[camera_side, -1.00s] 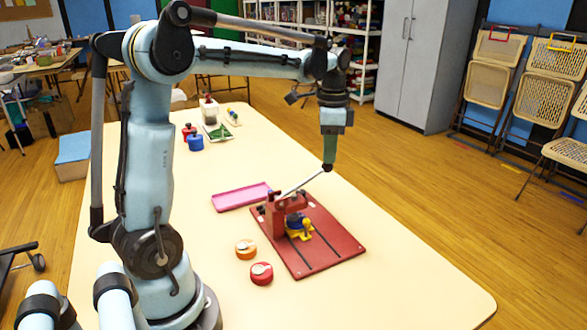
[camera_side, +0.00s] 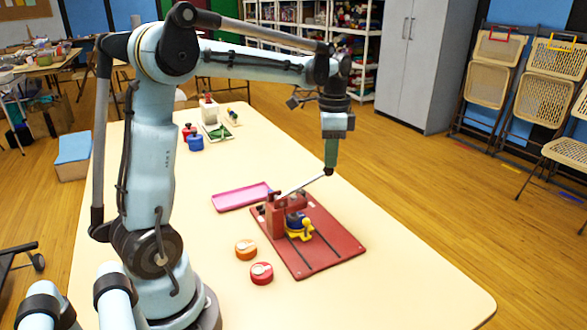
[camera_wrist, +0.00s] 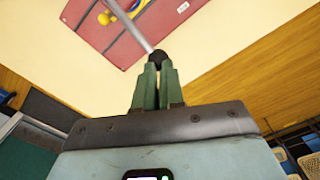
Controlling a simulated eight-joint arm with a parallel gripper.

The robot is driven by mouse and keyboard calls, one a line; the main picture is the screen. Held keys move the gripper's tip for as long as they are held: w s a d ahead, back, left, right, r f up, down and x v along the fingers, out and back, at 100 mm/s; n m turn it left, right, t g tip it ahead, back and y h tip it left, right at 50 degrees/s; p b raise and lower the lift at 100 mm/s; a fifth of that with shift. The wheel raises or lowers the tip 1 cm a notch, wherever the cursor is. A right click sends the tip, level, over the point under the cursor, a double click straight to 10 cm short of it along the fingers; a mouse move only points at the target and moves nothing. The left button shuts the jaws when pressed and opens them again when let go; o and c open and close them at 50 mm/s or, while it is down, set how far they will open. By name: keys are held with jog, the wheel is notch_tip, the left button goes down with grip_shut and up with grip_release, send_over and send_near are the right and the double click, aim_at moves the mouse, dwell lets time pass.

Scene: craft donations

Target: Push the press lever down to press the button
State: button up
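The press lever (camera_side: 302,185) is a thin silver rod with a dark knob at its free end. It rises toward the right from a red press stand (camera_side: 274,218) on a red board (camera_side: 335,245). The lever also shows in the wrist view (camera_wrist: 130,24). Beneath it are a blue round part (camera_side: 294,220) and a yellow part (camera_side: 305,230); I cannot make out the button itself. My gripper (camera_side: 330,170) points down with its green fingertips at the knob. In the wrist view, its fingers (camera_wrist: 158,70) are close together, with the black knob (camera_wrist: 157,56) at their tips.
A pink tray (camera_side: 241,197) lies left of the board. An orange round tin (camera_side: 246,250) and a red one (camera_side: 261,273) stand by its near left edge. Blue and red containers (camera_side: 195,142) stand farther back. The table right of the board is clear.

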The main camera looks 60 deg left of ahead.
jog(key=shift+w+f, duration=0.15)
jog(key=shift+f, duration=0.5)
dwell(1.0)
notch_tip(320, 180, up, 9)
jog(key=shift+f, duration=0.2)
dwell(0.9)
jog(key=shift+d, duration=0.1)
dwell(1.0)
jog(key=s+d+f+n+t, duration=0.6)
jog(key=s+d+f, duration=0.3)
jog(key=s+d, duration=0.2)
jog(key=d+t, duration=0.1)
jog(key=d, duration=0.1)
jog(key=shift+d+f, duration=0.3)
jog(key=shift+d, duration=0.1)
